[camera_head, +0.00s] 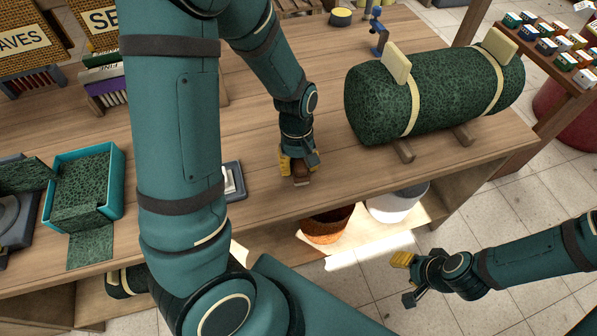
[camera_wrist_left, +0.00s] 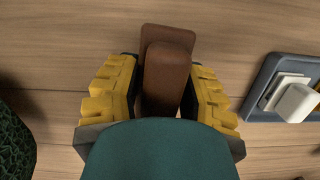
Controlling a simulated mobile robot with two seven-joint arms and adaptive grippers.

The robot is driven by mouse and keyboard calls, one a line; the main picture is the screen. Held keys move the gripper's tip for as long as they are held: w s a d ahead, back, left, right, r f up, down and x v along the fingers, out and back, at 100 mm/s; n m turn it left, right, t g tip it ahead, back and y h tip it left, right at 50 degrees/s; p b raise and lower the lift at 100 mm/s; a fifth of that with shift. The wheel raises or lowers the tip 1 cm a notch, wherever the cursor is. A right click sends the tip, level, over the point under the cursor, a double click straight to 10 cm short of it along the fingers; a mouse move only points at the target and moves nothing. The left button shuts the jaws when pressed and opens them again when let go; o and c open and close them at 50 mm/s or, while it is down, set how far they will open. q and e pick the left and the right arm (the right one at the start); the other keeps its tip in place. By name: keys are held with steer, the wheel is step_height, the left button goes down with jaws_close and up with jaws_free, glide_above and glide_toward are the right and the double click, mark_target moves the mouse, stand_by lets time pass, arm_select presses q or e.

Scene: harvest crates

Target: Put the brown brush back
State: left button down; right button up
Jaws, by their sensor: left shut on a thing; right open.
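The brown brush (camera_head: 301,171) is at the front part of the wooden table, between the fingers of my left gripper (camera_head: 299,176). In the left wrist view the brush (camera_wrist_left: 168,75) shows as a brown handle over a wider brown block, with the yellow fingers of my left gripper (camera_wrist_left: 163,88) shut on both sides of it. I cannot tell whether the brush touches the table. My right gripper (camera_head: 404,279) is open and empty, out past the table's front edge over the tiled floor.
A small dark tray (camera_head: 239,193) with a white block lies left of the brush. A green speckled roll (camera_head: 432,98) rests on a stand to the right. A teal box (camera_head: 119,180) is at left. Bare tabletop (camera_head: 255,235) lies in front of the tray.

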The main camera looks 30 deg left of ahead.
arm_select(q)
step_height(320, 180, down, 2)
steer(key=shift+f, duration=0.25)
steer(key=shift+f, duration=0.2)
steer(key=c, duration=0.6)
jaws_free()
steer(key=shift+b, duration=0.35)
steer(key=r+p, duration=0.1)
steer(key=r, duration=0.3)
steer(key=r+p, duration=0.2)
steer(key=r, duration=0.2)
steer(key=w+a+r+p, duration=0.1)
steer(key=r, duration=0.3)
steer(key=shift+r+p, duration=0.2)
steer(key=shift+p, duration=0.1)
steer(key=shift+a+r, duration=0.15)
steer(key=shift+r, duration=0.6)
